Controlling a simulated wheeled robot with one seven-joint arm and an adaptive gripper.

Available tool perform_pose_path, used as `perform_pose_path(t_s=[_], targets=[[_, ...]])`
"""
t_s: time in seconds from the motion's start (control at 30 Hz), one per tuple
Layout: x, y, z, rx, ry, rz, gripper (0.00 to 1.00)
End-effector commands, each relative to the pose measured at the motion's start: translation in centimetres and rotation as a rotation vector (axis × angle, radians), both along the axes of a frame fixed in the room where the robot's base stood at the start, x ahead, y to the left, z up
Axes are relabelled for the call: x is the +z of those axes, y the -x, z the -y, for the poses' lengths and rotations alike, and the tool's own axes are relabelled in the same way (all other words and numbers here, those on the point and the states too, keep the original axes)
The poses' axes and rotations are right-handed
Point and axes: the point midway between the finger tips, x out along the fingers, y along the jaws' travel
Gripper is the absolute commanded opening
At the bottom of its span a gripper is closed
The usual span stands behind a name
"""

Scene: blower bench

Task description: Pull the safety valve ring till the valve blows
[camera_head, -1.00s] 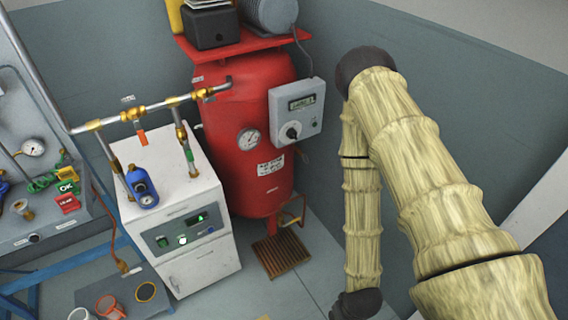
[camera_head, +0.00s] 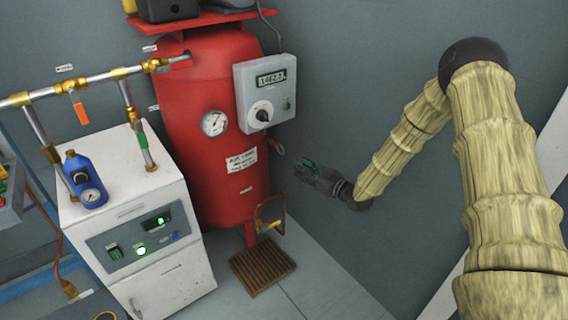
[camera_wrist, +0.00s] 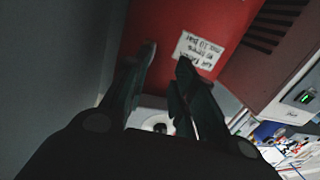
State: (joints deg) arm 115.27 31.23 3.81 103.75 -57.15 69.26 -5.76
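The red tank (camera_head: 205,130) stands in the middle of the head view, with a white label (camera_head: 241,160) and a round gauge (camera_head: 214,123). A small brass fitting (camera_head: 277,147) sticks out from its right side below the grey control box; it looks like the safety valve, but its ring is too small to make out. My gripper (camera_head: 304,168) is right of and a little below this fitting, apart from it. In the wrist view my gripper's fingers (camera_wrist: 166,56) are apart, with the red tank (camera_wrist: 160,30) and its label beyond them. No ring shows clearly between them.
The grey control box (camera_head: 266,92) with a display and knob hangs above the fitting. A brass pipe with a handle (camera_head: 270,218) is low on the tank, above a slatted wooden grate (camera_head: 262,265). A white cabinet (camera_head: 150,230) stands left. The floor at right is clear.

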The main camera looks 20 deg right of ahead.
Motion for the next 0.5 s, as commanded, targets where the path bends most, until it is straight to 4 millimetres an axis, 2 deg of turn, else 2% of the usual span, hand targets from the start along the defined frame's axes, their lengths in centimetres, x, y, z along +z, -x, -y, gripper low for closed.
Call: perform_pose_path(t_s=[0.17, 0.37, 0.5], targets=[[0.9, -1.0, 0.8, 0.012, 0.005, 0.054, 0.26], [0.9, -2.9, -0.3, 0.014, 0.004, 0.055, 0.26], [0.8, -4.8, -1.5, 0.014, 0.005, 0.054, 0.26]])
